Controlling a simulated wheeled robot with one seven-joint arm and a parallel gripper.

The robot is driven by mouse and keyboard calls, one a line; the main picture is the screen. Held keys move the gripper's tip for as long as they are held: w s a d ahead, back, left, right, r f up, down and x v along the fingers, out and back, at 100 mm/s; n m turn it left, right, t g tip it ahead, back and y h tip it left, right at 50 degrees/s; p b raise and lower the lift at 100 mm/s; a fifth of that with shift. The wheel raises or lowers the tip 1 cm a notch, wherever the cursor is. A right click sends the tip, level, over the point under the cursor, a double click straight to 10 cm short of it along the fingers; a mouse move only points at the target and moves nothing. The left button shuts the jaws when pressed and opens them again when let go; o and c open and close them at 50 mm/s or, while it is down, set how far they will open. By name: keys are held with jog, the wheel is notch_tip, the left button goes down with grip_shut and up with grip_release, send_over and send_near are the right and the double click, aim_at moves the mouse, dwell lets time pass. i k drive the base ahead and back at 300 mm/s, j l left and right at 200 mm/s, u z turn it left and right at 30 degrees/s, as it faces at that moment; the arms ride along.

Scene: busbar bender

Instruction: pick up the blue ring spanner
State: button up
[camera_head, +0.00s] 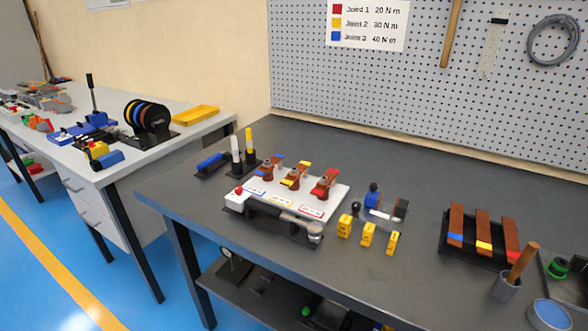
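No part of my gripper shows in the head view. I cannot clearly make out a ring-shaped spanner. A blue-handled tool (210,161) lies in a black holder (222,173) at the back left of the dark workbench; its ends are too small to tell, so I cannot say if it is the blue ring spanner. Next to it, a white-handled tool (235,148) and a yellow-topped tool (249,143) stand upright. A white joint board (328,192) with copper-coloured parts and blue, yellow and red pieces sits to the right. A grey tool (298,223) lies along the board's front.
Several yellow blocks (368,233) and a small blue item (373,195) stand right of the board. A black rack (454,246) holds copper bars, with a cup (507,285) nearby. A pegboard (425,80) rises behind. The bench's front left is clear. A second bench (180,140) stands left.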

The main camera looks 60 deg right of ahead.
aim_at(216, 157)
jog(key=z, duration=0.5)
jog(key=i+l+z, duration=0.1)
jog(key=i+z, duration=0.65)
jog(key=i+j, duration=0.15)
jog(key=i, duration=0.35)
jog(key=i+j+z, duration=0.15)
jog(key=i, duration=0.35)
